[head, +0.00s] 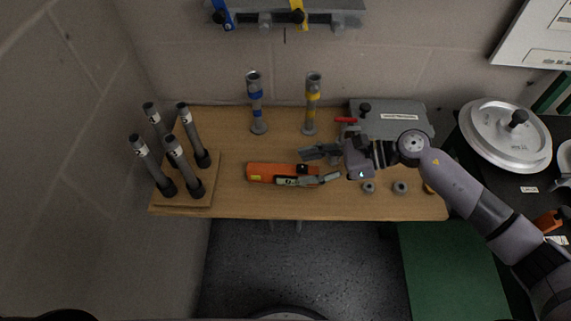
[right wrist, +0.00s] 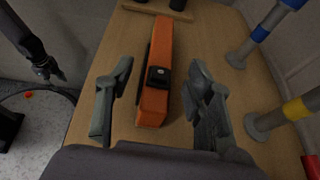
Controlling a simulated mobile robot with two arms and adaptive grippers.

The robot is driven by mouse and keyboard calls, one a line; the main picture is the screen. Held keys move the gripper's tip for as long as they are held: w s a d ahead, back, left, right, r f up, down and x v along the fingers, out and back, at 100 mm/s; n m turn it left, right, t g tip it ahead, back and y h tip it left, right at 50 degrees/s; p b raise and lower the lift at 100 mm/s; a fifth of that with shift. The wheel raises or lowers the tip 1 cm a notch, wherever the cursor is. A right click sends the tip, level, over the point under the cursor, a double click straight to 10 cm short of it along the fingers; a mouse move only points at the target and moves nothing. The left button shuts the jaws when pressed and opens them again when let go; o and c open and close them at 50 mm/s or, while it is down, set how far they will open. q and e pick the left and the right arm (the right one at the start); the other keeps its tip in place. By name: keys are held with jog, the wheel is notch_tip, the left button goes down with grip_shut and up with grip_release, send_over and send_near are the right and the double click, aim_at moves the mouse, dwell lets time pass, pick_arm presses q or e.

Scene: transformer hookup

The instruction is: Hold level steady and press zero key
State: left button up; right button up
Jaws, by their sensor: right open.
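The orange level (head: 262,171) lies on the wooden bench, left of my right gripper. In the right wrist view the level (right wrist: 155,104) runs lengthwise between the fingers. A small black panel with a pale spot (right wrist: 158,76) sits on it; I cannot tell whether this is the zero key. My right gripper (head: 303,167) is open, its fingers on either side of the level with gaps showing. In the right wrist view the fingers (right wrist: 160,68) hold nothing. A dark arm-like shape (right wrist: 30,48) at upper left may be my left gripper; its jaw state is unclear.
Several dark posts stand on a wooden base (head: 205,195) at the bench's left. A blue-banded post (head: 257,105) and a yellow-banded post (head: 312,105) stand behind the level. A grey case (head: 395,122) lies at back right. Bare bench (head: 228,150) shows left of the level.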

aim_at(291, 169)
jog(key=p+x, duration=0.1)
jog(key=x, duration=0.5)
jog(key=shift+a, duration=0.25)
pick_arm(q)
jog(key=shift+w+r, duration=0.2)
jog(key=shift+r, duration=0.55)
pick_arm(e)
jog(key=shift+f, duration=0.1)
jog(key=shift+c, duration=0.5)
pick_arm(q)
jog(key=shift+s, duration=0.1)
jog(key=shift+c, duration=0.2)
pick_arm(e)
grip_shut()
